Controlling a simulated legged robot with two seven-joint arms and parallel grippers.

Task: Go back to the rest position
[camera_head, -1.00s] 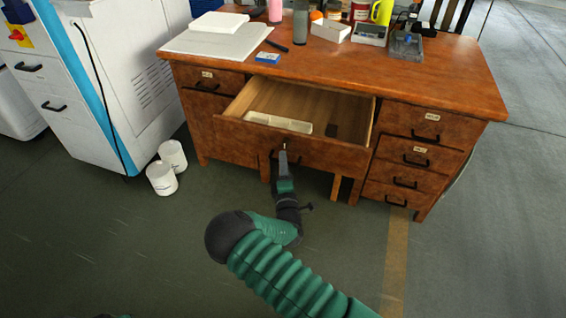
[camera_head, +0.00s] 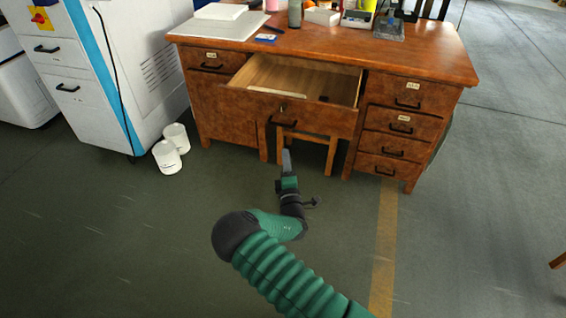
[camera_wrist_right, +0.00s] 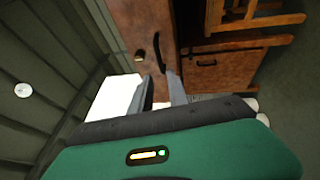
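My right gripper (camera_head: 287,158) is in front of the wooden desk (camera_head: 420,60), below the open middle drawer (camera_head: 300,112). Its fingertips are apart from the black drawer handle (camera_head: 283,123). In the right wrist view, the two fingers of this gripper (camera_wrist_right: 161,88) stand apart with nothing seen between them. The handle (camera_wrist_right: 158,52) shows just beyond the fingertips in that view. My left gripper is not in view.
A white cabinet (camera_head: 150,60) and two white canisters (camera_head: 167,156) stand left of the desk. A stool (camera_head: 330,152) is under the desk. Bottles and boxes stand on the desktop. The floor in front is mostly clear.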

